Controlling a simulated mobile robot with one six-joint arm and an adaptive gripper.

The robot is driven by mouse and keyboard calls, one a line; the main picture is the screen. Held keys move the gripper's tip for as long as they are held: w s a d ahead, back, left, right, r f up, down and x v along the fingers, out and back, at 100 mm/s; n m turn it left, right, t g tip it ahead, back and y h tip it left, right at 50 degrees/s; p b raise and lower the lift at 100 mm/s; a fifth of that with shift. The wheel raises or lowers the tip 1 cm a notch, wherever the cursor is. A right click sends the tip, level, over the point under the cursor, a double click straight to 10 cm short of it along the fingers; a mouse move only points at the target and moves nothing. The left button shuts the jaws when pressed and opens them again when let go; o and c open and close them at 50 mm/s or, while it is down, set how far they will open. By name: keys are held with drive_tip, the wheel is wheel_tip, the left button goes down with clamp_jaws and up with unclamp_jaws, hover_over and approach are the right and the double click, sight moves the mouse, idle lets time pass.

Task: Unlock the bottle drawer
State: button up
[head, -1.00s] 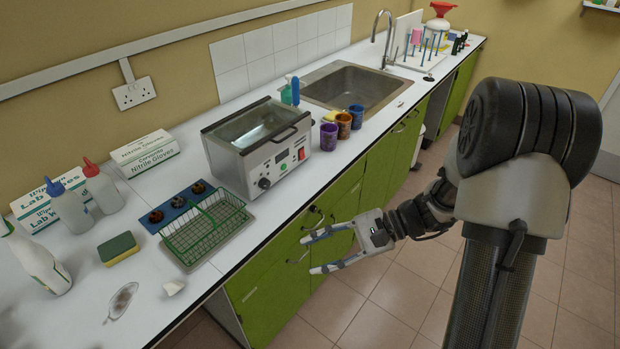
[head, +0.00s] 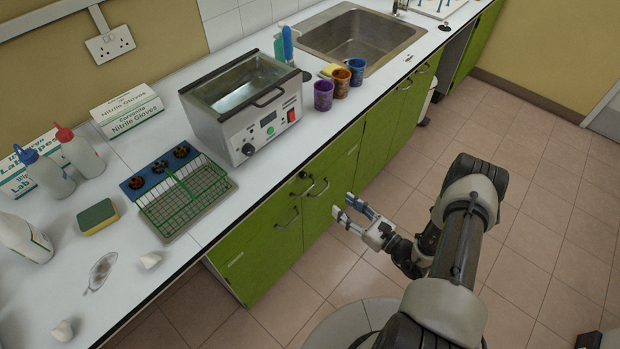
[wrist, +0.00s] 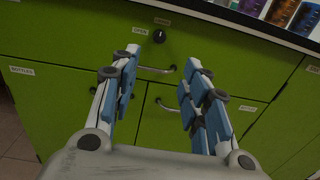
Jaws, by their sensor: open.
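The knob also shows in the head view (head: 303,175), just under the counter edge. My gripper (head: 346,208) is open and empty in front of the green cabinet. In the wrist view its fingertips (wrist: 163,56) point at the front, with the knob slightly above and between them, apart from both.
Two metal bar handles (head: 319,188) (head: 287,217) stick out below the knob. The white counter (head: 215,225) overhangs the cabinet and holds a water bath (head: 245,115), a green wire rack (head: 185,200) and cups (head: 323,95).

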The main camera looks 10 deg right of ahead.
sight(305, 177)
drive_tip(key=b+x, duration=0.3)
drive_tip(key=x, duration=1.2)
drive_tip(key=shift+w+a, duration=0.15)
drive_tip(key=shift+a, duration=0.1)
clamp_jaws()
